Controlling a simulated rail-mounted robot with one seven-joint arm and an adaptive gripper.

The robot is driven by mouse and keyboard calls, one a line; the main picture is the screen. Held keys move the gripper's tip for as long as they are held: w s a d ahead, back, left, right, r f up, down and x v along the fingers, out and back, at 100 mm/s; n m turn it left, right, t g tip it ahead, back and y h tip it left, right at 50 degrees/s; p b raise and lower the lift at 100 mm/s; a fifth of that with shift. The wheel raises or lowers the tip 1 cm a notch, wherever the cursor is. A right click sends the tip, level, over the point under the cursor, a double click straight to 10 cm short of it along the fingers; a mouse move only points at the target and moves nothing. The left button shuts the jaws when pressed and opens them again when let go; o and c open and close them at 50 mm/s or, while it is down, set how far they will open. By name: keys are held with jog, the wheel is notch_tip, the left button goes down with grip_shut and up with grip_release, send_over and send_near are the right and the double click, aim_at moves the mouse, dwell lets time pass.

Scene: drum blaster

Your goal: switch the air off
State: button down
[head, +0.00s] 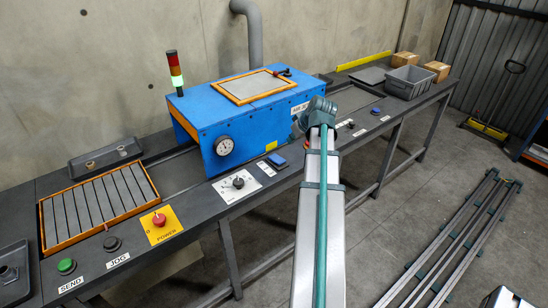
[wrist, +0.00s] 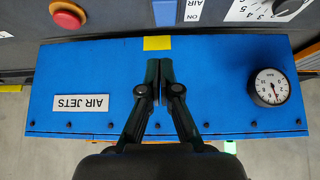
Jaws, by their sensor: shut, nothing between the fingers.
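The air switch is a blue paddle (head: 277,160) on the dark bench's front ledge, beside a white "AIR" label (head: 266,169). The paddle (wrist: 165,12) is partly cut off at the top edge of the wrist view, with the "AIR ON" label (wrist: 195,10) to its right. Which way it is set, I cannot tell. My gripper (wrist: 165,75) is shut and empty, over the blue box, with its tips pointing towards the paddle and apart from it in the picture. In the head view, my arm hides the fingertips.
The blue box (head: 220,100) carries an "AIR JETS" label (wrist: 80,102) and a round gauge (head: 224,145). A black dial (head: 238,182) stands left of the paddle. A red button (wrist: 68,14) is nearby in the wrist view. A red POWER button (head: 159,219) is farther left.

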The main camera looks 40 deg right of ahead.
jog(key=shift+w+a+r, duration=0.1)
jog(key=shift+a+r, duration=0.35)
jog(key=shift+a, duration=0.1)
jog(key=p, duration=0.2)
send_over(276, 159)
jog(key=s, duration=0.3)
jog(key=f, duration=0.7)
jog(key=shift+w+a+f, duration=0.1)
jog(key=shift+w, duration=0.1)
notch_tip(276, 159, down, 3)
jog(key=shift+f+p, duration=0.1)
jog(key=shift+p, duration=0.35)
jog(key=shift+f, duration=0.85)
